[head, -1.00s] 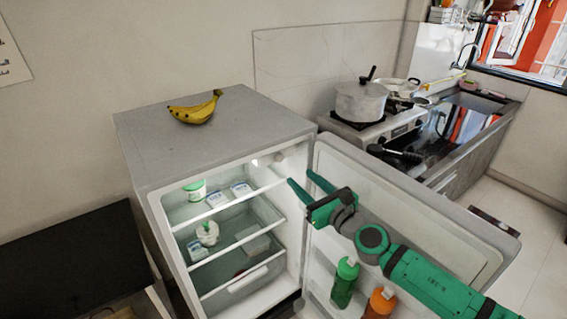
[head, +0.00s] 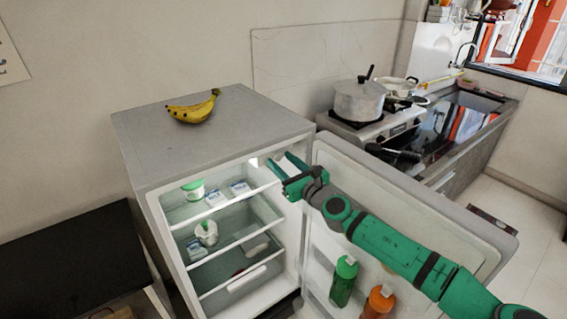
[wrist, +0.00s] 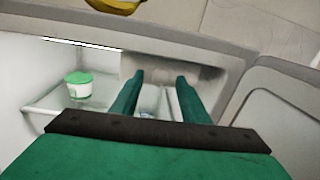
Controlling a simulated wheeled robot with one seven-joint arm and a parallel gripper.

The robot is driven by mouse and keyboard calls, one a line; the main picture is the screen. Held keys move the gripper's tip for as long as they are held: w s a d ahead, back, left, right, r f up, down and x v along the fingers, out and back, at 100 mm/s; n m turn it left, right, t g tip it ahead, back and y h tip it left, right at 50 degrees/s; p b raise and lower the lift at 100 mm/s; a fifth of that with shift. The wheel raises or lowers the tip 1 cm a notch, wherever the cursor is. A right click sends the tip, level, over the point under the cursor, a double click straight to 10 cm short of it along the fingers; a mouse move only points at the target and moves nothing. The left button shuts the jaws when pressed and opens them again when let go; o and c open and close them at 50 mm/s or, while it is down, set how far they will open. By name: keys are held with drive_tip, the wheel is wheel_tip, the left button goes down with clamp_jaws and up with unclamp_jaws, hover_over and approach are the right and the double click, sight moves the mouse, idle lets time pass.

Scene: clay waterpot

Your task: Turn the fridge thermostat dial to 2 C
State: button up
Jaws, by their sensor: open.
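The fridge (head: 215,135) stands with its door (head: 420,210) swung open to the right. My green gripper (head: 280,161) is open and empty at the upper right of the fridge opening, below the top edge. In the wrist view its two fingers (wrist: 160,78) point toward a pale housing (wrist: 152,68) under the fridge ceiling, and the fingertips overlap it. Whether they touch it cannot be told. The thermostat dial itself cannot be made out; in the head view the gripper covers that corner.
A green-lidded tub (head: 194,190) and small packs (head: 239,187) are on the top shelf. Bananas (head: 193,107) lie on the fridge top. Green (head: 343,282) and orange (head: 379,303) bottles stand in the door, below my arm. A stove with a pot (head: 360,102) is behind.

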drive_tip(key=shift+c, duration=0.2)
clamp_jaws()
drive_tip(key=shift+m, duration=1.5)
drive_tip(key=shift+o, duration=0.2)
unclamp_jaws()
drive_tip(key=v, duration=1)
drive_tip(key=shift+s+d, duration=0.2)
drive_tip(key=shift+s, duration=0.1)
